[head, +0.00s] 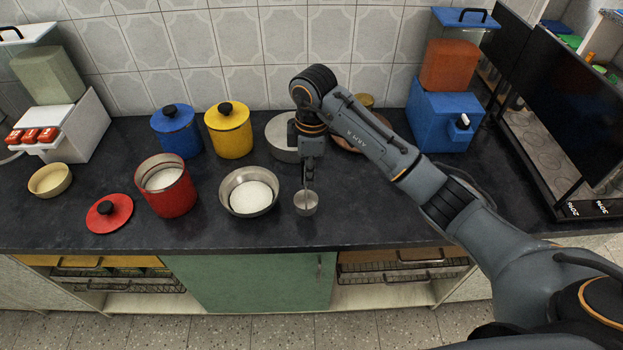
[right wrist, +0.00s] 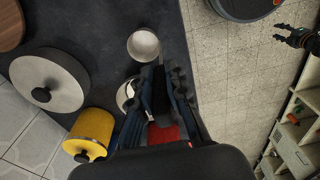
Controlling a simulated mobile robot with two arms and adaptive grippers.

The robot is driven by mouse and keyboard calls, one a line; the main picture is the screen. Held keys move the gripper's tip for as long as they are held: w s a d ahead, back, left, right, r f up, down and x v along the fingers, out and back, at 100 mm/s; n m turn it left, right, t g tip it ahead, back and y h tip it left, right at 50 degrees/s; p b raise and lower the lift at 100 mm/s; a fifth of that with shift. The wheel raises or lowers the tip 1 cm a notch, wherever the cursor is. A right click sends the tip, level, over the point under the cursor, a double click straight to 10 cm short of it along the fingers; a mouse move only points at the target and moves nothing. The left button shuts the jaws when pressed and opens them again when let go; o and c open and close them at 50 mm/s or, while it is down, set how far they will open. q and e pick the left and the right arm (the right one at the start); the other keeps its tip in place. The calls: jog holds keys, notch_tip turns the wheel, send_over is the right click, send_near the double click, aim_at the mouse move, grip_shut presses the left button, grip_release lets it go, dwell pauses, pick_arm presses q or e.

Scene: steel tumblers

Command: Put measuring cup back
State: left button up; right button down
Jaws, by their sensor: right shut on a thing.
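The small steel measuring cup (head: 306,204) hangs from my right gripper (head: 309,168), which is shut on its upright handle. The cup is low at the counter's front part, just right of a steel bowl (head: 248,192) of white powder; I cannot tell whether it touches the counter. In the right wrist view the cup (right wrist: 143,45) shows beyond the fingers of my right gripper (right wrist: 164,72). A dark gripper, likely my left one (right wrist: 296,38), shows small over the floor; its finger state is unclear.
An open red canister (head: 168,190) with white content stands left of the bowl, its red lid (head: 109,213) beside it. Blue (head: 176,130) and yellow (head: 229,130) canisters stand behind. A blue machine (head: 440,115) is at back right. The counter right of the cup is clear.

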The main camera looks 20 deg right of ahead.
jog(key=f, duration=0.1)
jog(key=f+p, duration=0.2)
jog(key=f, duration=0.1)
jog(key=shift+w+d, duration=0.25)
jog(key=shift+d, duration=0.15)
jog(key=shift+f, duration=0.1)
jog(key=c, duration=1.8)
grip_release()
jog(key=shift+f, duration=0.15)
jog(key=o, duration=0.5)
jog(key=shift+c, duration=0.2)
